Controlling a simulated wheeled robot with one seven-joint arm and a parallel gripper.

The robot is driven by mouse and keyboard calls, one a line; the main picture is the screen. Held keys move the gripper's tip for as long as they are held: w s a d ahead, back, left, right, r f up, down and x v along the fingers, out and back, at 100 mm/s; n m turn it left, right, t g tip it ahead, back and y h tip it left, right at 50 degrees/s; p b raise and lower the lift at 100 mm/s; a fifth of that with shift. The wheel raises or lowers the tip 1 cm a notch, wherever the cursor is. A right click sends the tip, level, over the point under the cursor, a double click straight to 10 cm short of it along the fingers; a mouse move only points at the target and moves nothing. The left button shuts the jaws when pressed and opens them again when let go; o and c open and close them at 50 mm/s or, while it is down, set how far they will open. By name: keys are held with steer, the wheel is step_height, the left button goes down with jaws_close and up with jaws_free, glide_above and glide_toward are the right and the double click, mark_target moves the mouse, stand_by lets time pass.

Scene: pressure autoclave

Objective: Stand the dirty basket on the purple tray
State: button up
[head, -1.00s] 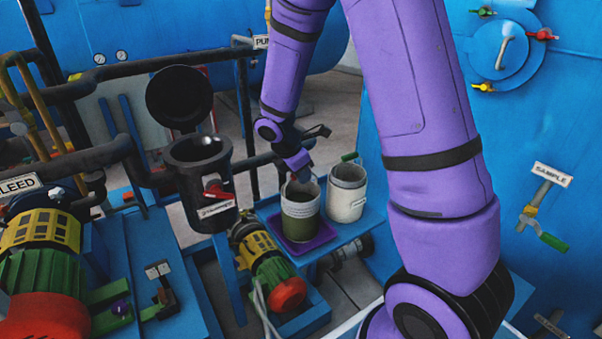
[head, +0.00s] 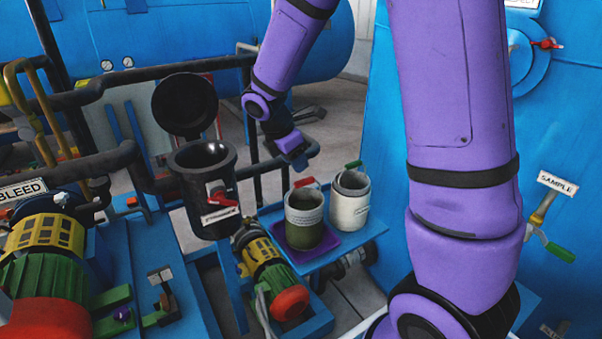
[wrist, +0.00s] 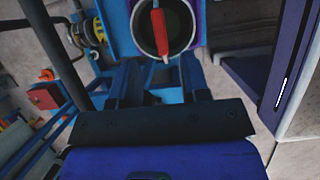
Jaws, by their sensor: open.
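The dirty basket (head: 305,222), a dark green-brown cylinder with a pale label band and a red handle, stands upright on the purple tray (head: 332,243) on a blue shelf. In the wrist view the basket (wrist: 178,38) shows from above with its red handle across the mouth; a strip of the purple tray (wrist: 200,28) shows beside it. My gripper (head: 297,163) is above the basket, apart from it. In the wrist view its two fingers (wrist: 160,80) are spread and nothing is between them.
A white basket (head: 349,203) with a green handle stands close on the right. A black strainer pot (head: 202,190) with its lid raised is on the left. A pump with a red end (head: 289,301) sits below the shelf. The blue vessel wall rises at the right.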

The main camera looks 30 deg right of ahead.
steer(key=s+a+r+m+t+y, duration=0.2)
steer(key=s+r+m, duration=0.8)
steer(key=r, duration=0.4)
steer(key=s+a+r+m+t+y, duration=0.1)
steer(key=s+r+m, duration=0.1)
steer(key=s+m, duration=0.2)
steer(key=s+r+m+t+y, duration=0.1)
steer(key=s+m, duration=0.3)
steer(key=s, duration=0.6)
steer(key=shift+s+a+r+t, duration=0.3)
steer(key=shift+a+r+t, duration=0.05)
steer(key=shift+r+t, duration=0.25)
